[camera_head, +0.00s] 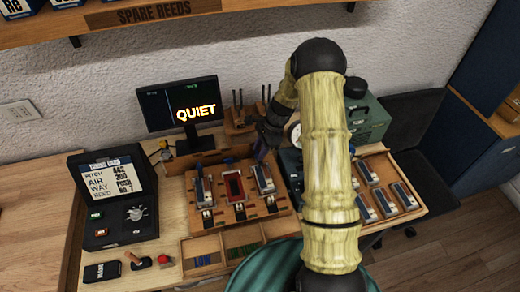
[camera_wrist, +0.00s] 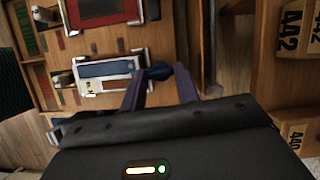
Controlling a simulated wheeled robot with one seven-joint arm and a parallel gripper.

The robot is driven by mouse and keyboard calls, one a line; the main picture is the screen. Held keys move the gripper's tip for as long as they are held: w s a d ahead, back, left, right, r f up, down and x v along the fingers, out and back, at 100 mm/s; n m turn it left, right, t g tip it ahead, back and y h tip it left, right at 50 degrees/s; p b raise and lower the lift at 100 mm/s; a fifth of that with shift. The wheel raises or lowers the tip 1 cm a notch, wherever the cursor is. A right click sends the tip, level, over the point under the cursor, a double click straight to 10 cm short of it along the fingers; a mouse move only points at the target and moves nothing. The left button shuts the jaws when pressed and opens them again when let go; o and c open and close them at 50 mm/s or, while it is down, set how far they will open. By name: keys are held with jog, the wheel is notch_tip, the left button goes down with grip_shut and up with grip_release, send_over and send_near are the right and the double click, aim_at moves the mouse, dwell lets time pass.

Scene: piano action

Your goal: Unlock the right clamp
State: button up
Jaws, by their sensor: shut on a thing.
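The wooden fixture (camera_head: 215,222) holds a row of three metal-framed units, with a red one (camera_head: 233,186) in the middle. The right clamp unit (camera_head: 265,180) has a blue block in a silver frame; it also shows in the wrist view (camera_wrist: 108,71). My gripper (camera_head: 261,153) is at the far end of this unit, partly hidden by my arm. In the wrist view my gripper's purple fingers (camera_wrist: 160,82) are on either side of a small dark blue knob (camera_wrist: 160,69) beside the frame's end, and are shut on it.
A monitor (camera_head: 180,107) reading QUIET stands behind the fixture. A black control box (camera_head: 112,200) is at the left. A tray with more units (camera_head: 407,212) and a green box (camera_head: 370,122) are at the right. Wooden blocks marked 442 (camera_wrist: 291,32) show in the wrist view.

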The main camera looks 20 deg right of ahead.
jog(key=n, duration=0.1)
jog(key=n+g, duration=0.1)
jog(key=n, duration=0.1)
jog(key=shift+w+n+h, duration=0.25)
jog(key=shift+n+h, duration=0.05)
jog(key=shift+n, duration=0.1)
jog(key=n+g, duration=0.1)
jog(key=n, duration=0.1)
jog(key=n+h, duration=0.1)
jog(key=n, duration=0.1)
jog(key=shift+w+a+n+g+b, duration=0.15)
jog(key=shift+n+g+b, duration=0.15)
jog(key=shift+g+b, duration=0.1)
jog(key=n, duration=0.2)
jog(key=n+g+h, duration=0.1)
jog(key=n, duration=0.1)
jog(key=shift+w+a+n+h, duration=0.1)
jog(key=shift+a+n+h, duration=0.05)
jog(key=shift+n+h, duration=0.15)
jog(key=shift+a+n+h+b, duration=0.15)
jog(key=shift+n+h+b, duration=0.45)
jog(key=shift+n, duration=1.3)
jog(key=o, duration=1)
jog(key=shift+r, duration=0.1)
jog(key=b+v, duration=0.2)
jog(key=v, duration=1.5)
jog(key=shift+w+a, duration=0.2)
jog(key=shift+w, duration=0.05)
